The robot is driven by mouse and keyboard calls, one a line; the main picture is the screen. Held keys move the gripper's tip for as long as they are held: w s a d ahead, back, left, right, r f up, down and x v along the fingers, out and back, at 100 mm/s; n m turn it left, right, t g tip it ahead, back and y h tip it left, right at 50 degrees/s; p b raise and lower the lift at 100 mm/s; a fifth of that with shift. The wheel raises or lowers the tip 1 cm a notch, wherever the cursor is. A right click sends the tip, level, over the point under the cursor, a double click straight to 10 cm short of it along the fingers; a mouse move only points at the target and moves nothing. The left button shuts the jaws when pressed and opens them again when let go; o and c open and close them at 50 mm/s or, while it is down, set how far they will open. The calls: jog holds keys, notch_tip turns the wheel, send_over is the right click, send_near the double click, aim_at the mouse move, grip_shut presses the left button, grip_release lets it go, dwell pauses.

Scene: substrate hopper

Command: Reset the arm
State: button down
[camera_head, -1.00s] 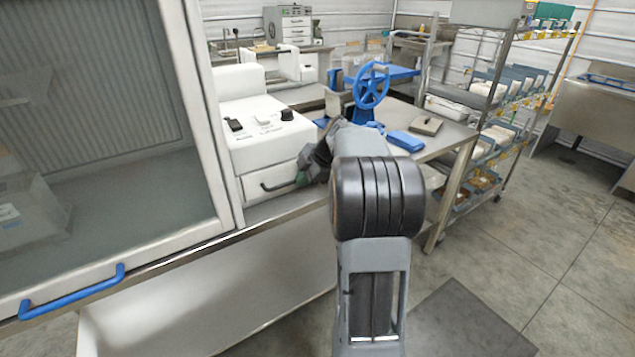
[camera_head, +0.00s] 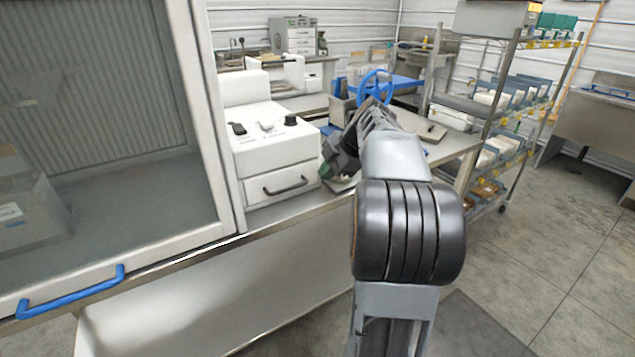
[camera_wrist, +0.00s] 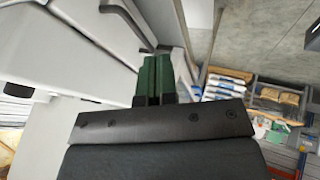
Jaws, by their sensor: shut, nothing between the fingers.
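In the head view my arm reaches forward and bends left, and my gripper (camera_head: 327,172) hangs just right of the white machine's drawer, over the bench. In the wrist view my gripper's green fingers (camera_wrist: 153,78) lie side by side, shut with nothing between them. The white machine (camera_head: 268,135) has dark knobs on top and a closed drawer with a dark handle (camera_head: 286,187). The gripper appears apart from the handle.
A glass-fronted cabinet with a blue handle (camera_head: 70,293) stands at left. A blue handwheel (camera_head: 374,86) is on the bench behind my arm. A shelf rack (camera_head: 492,110) with several bins stands at right. The floor (camera_head: 545,250) at right is clear.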

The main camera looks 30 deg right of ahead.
jog(key=s+a+f+m+g+h+p, duration=0.25)
jog(key=s+m, duration=0.35)
jog(key=m, duration=1)
jog(key=s+a+r+p, duration=0.1)
jog(key=s+a+p, duration=0.2)
jog(key=a, duration=0.3)
jog(key=s+a+r+h+p, duration=0.1)
jog(key=s+a+p, duration=0.2)
jog(key=a, duration=0.3)
jog(key=s+a+r+p, duration=0.2)
jog(key=s+a+p, duration=0.1)
jog(key=a, duration=0.4)
jog(key=shift+s+t+p, duration=0.3)
jog(key=shift+t+p, duration=0.05)
jog(key=shift+p, duration=0.35)
